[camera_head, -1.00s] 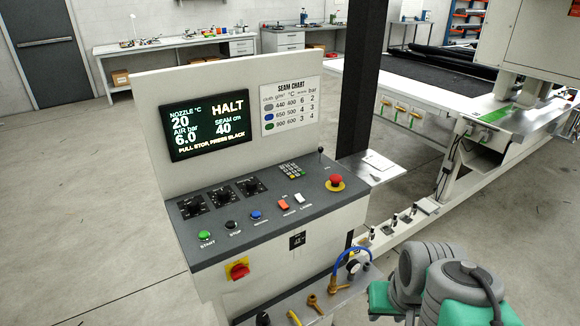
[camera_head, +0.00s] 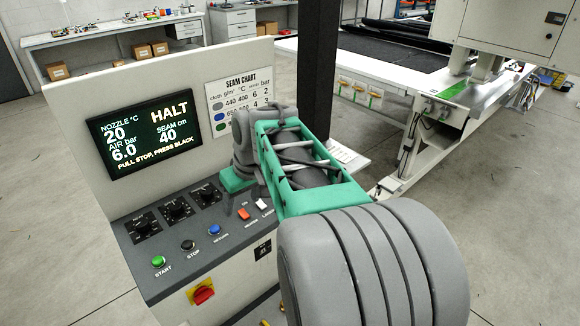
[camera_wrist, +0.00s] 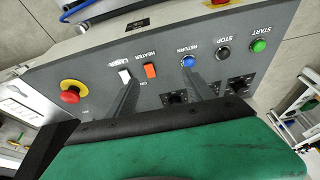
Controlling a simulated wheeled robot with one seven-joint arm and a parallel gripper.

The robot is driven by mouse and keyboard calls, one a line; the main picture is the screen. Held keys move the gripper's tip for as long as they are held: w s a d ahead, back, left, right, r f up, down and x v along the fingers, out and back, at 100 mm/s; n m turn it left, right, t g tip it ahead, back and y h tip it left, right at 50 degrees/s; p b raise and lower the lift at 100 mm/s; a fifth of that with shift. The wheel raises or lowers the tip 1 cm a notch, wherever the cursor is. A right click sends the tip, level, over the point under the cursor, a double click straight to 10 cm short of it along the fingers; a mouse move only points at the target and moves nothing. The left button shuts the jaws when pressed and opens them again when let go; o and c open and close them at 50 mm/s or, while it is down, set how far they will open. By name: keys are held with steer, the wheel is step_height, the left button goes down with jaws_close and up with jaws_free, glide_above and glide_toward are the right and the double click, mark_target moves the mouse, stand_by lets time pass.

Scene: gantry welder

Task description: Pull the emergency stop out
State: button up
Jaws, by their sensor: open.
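The emergency stop (camera_wrist: 70,96) is a red mushroom button on a yellow round base, at the left of the panel in the wrist view. In the head view my arm hides it. My gripper (camera_wrist: 162,80) is open and empty, its two dark fingers over the panel near the white and orange switches and the blue button. The emergency stop lies off to the left of both fingers in the wrist view, apart from them. The screen (camera_head: 145,130) reads HALT and "PULL STOP, PRESS BLACK". The black STOP button (camera_head: 188,245) also shows in the wrist view (camera_wrist: 223,52).
The green START button (camera_head: 158,262), blue RETURN button (camera_head: 214,230), orange switch (camera_head: 244,214) and black knobs (camera_head: 175,208) share the panel. The upright board with the seam chart (camera_head: 230,100) stands behind it. A dark post (camera_head: 318,70) rises behind my arm.

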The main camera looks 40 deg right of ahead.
steer(key=w+d+p, duration=0.2)
steer(key=d, duration=2.1)
steer(key=shift+t, duration=0.3)
steer(key=x, duration=0.6)
steer(key=shift+w+f, duration=0.15)
steer(key=shift+w, duration=0.15)
steer(key=shift+c, duration=0.5)
jaws_close()
